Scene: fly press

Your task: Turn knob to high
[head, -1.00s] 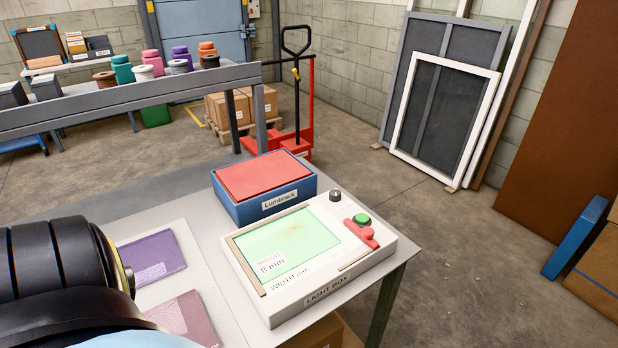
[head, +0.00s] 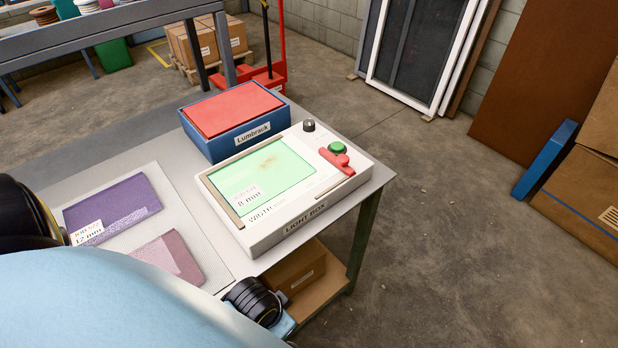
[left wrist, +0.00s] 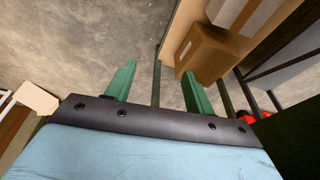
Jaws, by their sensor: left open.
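The light box (head: 318,205) is a white panel with a lit green screen, standing on the grey table. A small black knob (head: 309,125) stands upright at its far right corner; its pointer setting is too small to read. Just nearer are a round green button (head: 338,149) and a red piece (head: 336,160). My left gripper (left wrist: 158,85) shows in the left wrist view with two green fingers apart and nothing between them. It is over the floor beside a table leg and a shelf, away from the knob. My right gripper is not in view.
A blue box with a red top (head: 235,110), labelled Lumbrack, stands left of the knob. Purple samples (head: 112,208) lie on the table's left part. A cardboard box (head: 290,275) sits on the shelf below. Floor right of the table is mostly clear.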

